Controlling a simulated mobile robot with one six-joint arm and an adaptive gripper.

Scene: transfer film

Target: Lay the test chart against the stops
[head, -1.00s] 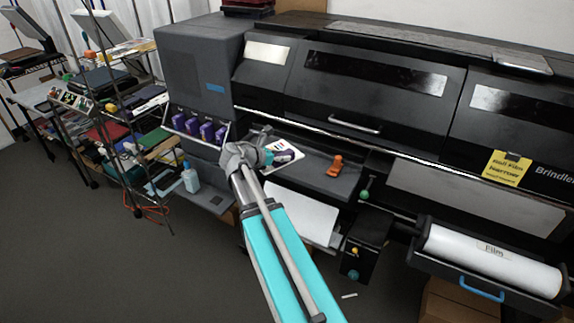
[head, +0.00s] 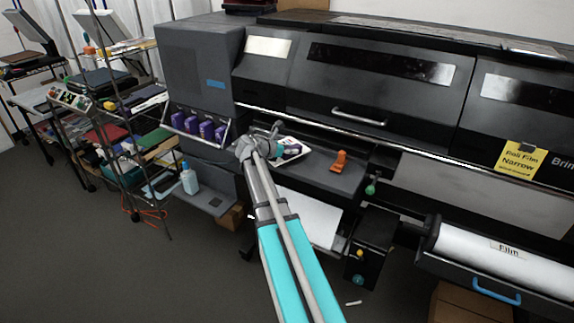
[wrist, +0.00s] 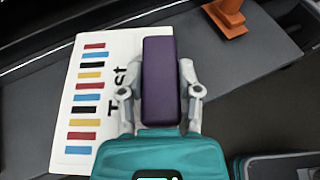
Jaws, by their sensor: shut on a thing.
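The test chart (wrist: 84,120) is a white card with coloured bars and partly covered lettering. In the wrist view it lies under and left of my gripper (wrist: 158,72), over the grey shelf (wrist: 30,117). My gripper is shut on a purple block (wrist: 158,90), with one finger on each side of it. The block covers the chart's right side; whether they are joined I cannot tell. In the head view my gripper (head: 279,147) hides part of the chart (head: 297,148) at the printer's front shelf. I cannot make out the stops clearly.
An orange clamp-like piece (head: 339,161) stands on the shelf right of the chart. Several purple cartridges (head: 205,130) sit in a rack at the left. The printer body (head: 350,85) rises behind. A film roll (head: 500,250) is at the lower right.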

